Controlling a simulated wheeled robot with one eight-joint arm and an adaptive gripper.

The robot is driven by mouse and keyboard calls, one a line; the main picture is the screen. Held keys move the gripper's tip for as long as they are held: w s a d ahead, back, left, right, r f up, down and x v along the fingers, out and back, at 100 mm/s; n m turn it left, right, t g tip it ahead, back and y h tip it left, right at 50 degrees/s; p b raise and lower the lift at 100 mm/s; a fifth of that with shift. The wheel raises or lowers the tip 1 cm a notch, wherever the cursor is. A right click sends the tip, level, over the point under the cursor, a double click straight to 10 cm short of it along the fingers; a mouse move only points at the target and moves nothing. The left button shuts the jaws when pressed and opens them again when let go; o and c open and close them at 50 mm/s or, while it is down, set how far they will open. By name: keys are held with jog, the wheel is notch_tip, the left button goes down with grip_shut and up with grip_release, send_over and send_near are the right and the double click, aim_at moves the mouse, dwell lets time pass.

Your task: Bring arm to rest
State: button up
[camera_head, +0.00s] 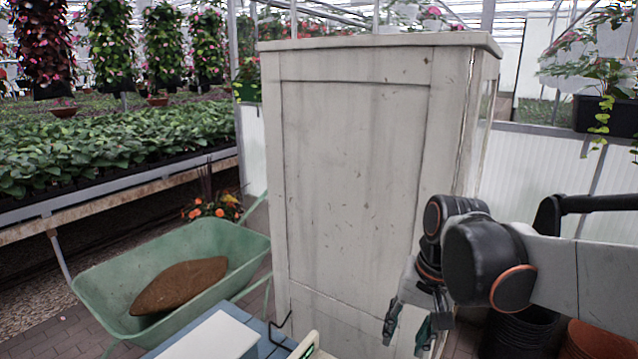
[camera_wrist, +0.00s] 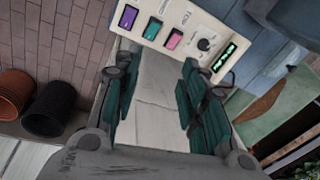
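My gripper (camera_head: 408,332) hangs pointing down at the lower right of the head view, in front of the white cabinet (camera_head: 350,180). In the wrist view my gripper (camera_wrist: 155,92) has its two dark green finger pads wide apart with nothing between them. The gap shows a pale surface behind. My arm comes in from the right side of the head view, bent at the elbow. The gripper looks apart from the cabinet, but the exact distance cannot be told.
A control panel (camera_wrist: 172,35) with coloured buttons and a knob lies just beyond the fingertips. A green wheelbarrow (camera_head: 105,280) holding a brown mound stands left of the cabinet. Dark pots (camera_wrist: 55,108) and terracotta pots (camera_head: 597,343) stand to the right. Planting benches (camera_head: 110,192) line the left.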

jog(key=s+d+n+t+h, duration=0.1)
jog(key=s+d+n+t, duration=0.2)
jog(key=s, duration=0.7)
jog(key=shift+s+d+r+n+t+h, duration=0.2)
jog(key=shift+s+d+n+t+h, duration=0.3)
jog(key=shift+t, duration=0.9)
